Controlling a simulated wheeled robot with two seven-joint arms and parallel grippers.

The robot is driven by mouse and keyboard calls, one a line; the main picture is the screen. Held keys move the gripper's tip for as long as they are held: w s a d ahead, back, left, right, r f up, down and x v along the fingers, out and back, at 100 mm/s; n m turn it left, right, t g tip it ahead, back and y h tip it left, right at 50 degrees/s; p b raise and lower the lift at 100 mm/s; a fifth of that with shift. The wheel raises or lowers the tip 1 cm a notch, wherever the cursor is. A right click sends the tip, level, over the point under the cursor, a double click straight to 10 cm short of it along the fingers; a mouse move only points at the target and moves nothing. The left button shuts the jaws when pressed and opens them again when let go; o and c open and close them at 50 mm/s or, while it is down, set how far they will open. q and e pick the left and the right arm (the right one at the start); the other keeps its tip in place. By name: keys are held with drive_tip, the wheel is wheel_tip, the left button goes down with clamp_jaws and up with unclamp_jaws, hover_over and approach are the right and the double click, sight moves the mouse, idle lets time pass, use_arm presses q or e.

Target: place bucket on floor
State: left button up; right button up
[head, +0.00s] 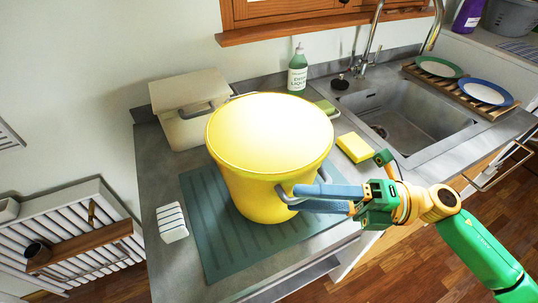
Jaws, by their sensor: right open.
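A large yellow bucket (262,170) stands upright on a dark green ribbed mat (212,247) on the grey counter (163,269). A grey handle shows on its front right side. My right gripper (291,195) is at that handle, its blue fingers to either side of it, jaws open. The fingertips partly hide the handle, so I cannot tell whether they touch it. Brown wooden floor (492,195) shows at the lower right. My left gripper is not in view.
A beige lidded bin (183,120) stands behind the bucket. A green soap bottle (298,72), a yellow sponge (355,147) and a white brush-like block (172,223) are around it. The sink (401,112) and a plate rack (462,91) are on the right. A white slatted rack (75,246) stands at left.

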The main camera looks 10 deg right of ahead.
drive_tip(key=shift+w+a+r, duration=0.15)
drive_tip(key=shift+w+a, duration=0.05)
drive_tip(key=shift+a, duration=0.3)
drive_tip(key=shift+w+f, duration=0.25)
drive_tip(key=shift+s, duration=0.15)
clamp_jaws()
drive_tip(key=shift+r, duration=0.1)
idle(0.5)
